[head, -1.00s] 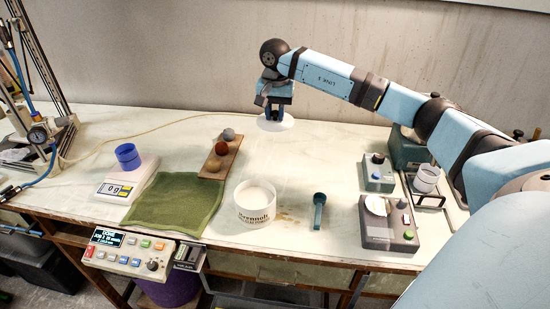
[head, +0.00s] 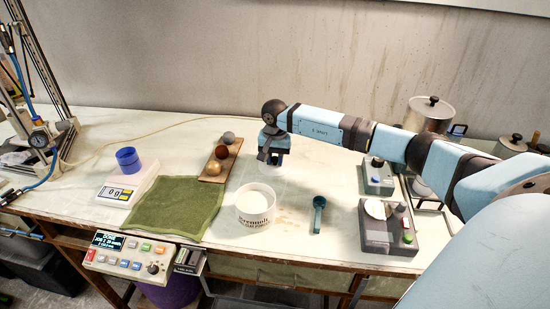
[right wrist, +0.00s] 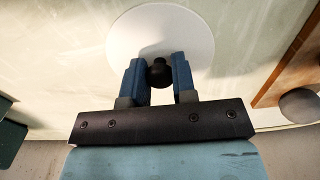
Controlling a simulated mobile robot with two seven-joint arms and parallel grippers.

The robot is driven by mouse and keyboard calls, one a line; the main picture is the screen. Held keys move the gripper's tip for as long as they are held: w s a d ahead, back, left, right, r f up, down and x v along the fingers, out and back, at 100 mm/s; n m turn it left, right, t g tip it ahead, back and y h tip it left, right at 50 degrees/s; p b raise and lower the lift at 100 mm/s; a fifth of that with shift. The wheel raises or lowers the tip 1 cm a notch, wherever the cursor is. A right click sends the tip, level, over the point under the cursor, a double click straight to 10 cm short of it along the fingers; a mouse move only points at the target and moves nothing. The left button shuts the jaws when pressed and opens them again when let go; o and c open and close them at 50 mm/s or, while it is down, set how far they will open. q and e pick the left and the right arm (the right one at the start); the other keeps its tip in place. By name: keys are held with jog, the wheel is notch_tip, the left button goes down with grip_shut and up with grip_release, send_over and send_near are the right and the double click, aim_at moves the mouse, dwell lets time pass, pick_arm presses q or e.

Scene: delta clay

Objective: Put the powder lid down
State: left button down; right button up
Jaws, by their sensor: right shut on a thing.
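The white round powder lid (right wrist: 190,30) with its black knob (right wrist: 159,72) shows in the right wrist view. My right gripper (right wrist: 158,85) is shut on the knob. In the head view my right gripper (head: 274,158) points down behind the tub, and the pale lid under it hardly stands out from the pale tabletop. I cannot tell whether the lid touches the table. The white powder tub (head: 255,222) stands open in front of the gripper, with white powder inside. My left gripper is not in view.
A wooden board (head: 222,160) with several balls lies left of the gripper. A green cloth (head: 175,207), a scale (head: 118,193) with a blue cup (head: 128,160), a teal scoop (head: 318,213) and control boxes (head: 388,228) surround the tub. Bare table (head: 325,175) lies right of the gripper.

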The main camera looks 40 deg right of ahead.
aim_at(275, 158)
jog(key=shift+f, duration=0.15)
jog(key=o, duration=0.9)
jog(key=shift+r, duration=0.4)
notch_tip(275, 158, up, 12)
jog(key=shift+f+b, duration=0.15)
jog(key=shift+b, duration=0.3)
